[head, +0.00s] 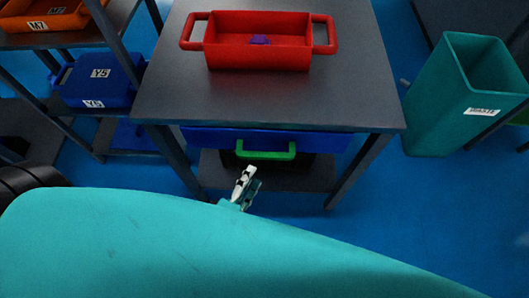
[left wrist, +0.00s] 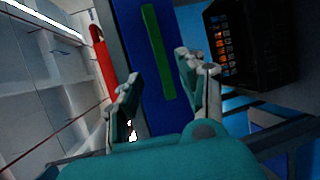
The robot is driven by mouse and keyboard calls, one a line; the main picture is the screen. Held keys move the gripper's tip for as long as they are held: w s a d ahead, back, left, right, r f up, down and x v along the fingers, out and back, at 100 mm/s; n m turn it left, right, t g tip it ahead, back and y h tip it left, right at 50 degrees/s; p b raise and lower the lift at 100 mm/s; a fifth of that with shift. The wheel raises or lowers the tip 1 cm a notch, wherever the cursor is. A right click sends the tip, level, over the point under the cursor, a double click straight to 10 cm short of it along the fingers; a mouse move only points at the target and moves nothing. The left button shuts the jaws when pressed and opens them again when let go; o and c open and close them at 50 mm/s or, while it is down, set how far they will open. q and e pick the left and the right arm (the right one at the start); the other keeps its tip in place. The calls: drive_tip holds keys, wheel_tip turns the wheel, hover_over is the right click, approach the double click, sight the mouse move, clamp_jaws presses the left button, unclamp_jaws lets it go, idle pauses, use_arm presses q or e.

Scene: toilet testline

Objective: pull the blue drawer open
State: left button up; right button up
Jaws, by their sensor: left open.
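The blue drawer (head: 325,142) sits under the front edge of the grey table and looks closed. Its green handle (head: 265,152) is on the front face. In the left wrist view the drawer front (left wrist: 135,50) stands upright as a blue strip, with the green handle (left wrist: 157,50) along it. My left gripper (head: 248,178) is just in front of and below the handle, slightly left of its middle. In the left wrist view its fingers (left wrist: 158,66) are spread, one on each side of the handle, with nothing held. My right gripper is not in view.
A red tray (head: 258,53) with a small purple thing (head: 260,40) stands on the table (head: 270,100). Shelves with a blue bin (head: 100,80) and an orange bin (head: 42,15) are on the left. A teal bin (head: 440,110) is on the right. Blue floor before the table is free.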

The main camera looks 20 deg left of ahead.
sight(264, 154)
use_arm(q)
drive_tip(key=x, duration=0.8)
drive_tip(key=shift+w+p, duration=0.4)
clamp_jaws()
